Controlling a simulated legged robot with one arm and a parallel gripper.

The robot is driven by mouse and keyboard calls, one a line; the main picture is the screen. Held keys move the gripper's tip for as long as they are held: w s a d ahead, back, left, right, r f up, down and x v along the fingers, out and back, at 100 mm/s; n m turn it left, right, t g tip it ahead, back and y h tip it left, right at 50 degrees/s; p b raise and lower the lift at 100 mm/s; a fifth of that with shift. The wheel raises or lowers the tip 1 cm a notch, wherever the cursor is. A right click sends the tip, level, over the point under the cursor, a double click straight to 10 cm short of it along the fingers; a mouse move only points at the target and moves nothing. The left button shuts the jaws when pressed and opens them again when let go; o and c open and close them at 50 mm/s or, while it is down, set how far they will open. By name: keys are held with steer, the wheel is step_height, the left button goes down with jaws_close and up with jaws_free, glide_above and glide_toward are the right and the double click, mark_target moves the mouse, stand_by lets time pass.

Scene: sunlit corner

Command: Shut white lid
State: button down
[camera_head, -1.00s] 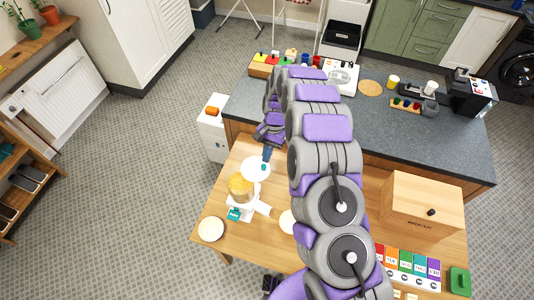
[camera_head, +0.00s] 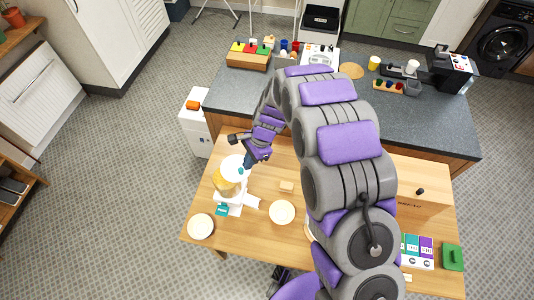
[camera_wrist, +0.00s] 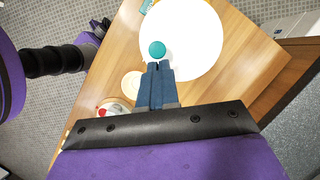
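The white lid (camera_head: 230,163) is a round disc with a teal knob. It shows over the top of a clear jar (camera_head: 227,187) with yellow contents, which stands on a white base on the wooden table. I cannot tell whether the lid rests flush on the rim. In the wrist view the lid (camera_wrist: 195,40) fills the top middle, with its teal knob (camera_wrist: 157,49) near the left edge. My gripper (camera_wrist: 160,66) has its blue fingers close together, tips right at the knob with nothing seen between them. In the head view my gripper (camera_head: 247,164) is at the lid's right side.
A white plate (camera_head: 201,226) and a white bowl (camera_head: 282,212) lie on the wooden table (camera_head: 255,240). A bread box (camera_head: 422,198) and coloured boxes stand at right. The dark counter (camera_head: 235,105) behind holds several items.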

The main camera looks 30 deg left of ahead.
mark_target(229, 181)
steer(key=s+m, duration=0.2)
steer(key=shift+s+a+m+t+y, duration=0.15)
steer(key=shift+s+m+t+y, duration=0.15)
steer(key=shift+m+y, duration=0.1)
steer(key=s+m, duration=0.1)
steer(key=a+m+t+p, duration=0.1)
steer(key=shift+s+m+y, duration=0.3)
steer(key=shift+s+m, duration=0.05)
steer(key=shift+m, duration=0.05)
steer(key=shift+s+a+m+t+p, duration=0.25)
steer(key=shift+s+m, duration=0.15)
steer(key=shift+m, duration=0.2)
steer(key=shift+s+a+m+t+p, duration=0.2)
steer(key=shift+s+m, duration=0.2)
steer(key=shift+m, duration=0.2)
steer(key=shift+s+a+p, duration=0.4)
steer(key=shift+s+a, duration=0.25)
steer(key=shift+a, duration=0.1)
steer(key=shift+w+a+p, duration=0.1)
steer(key=shift+p, duration=0.2)
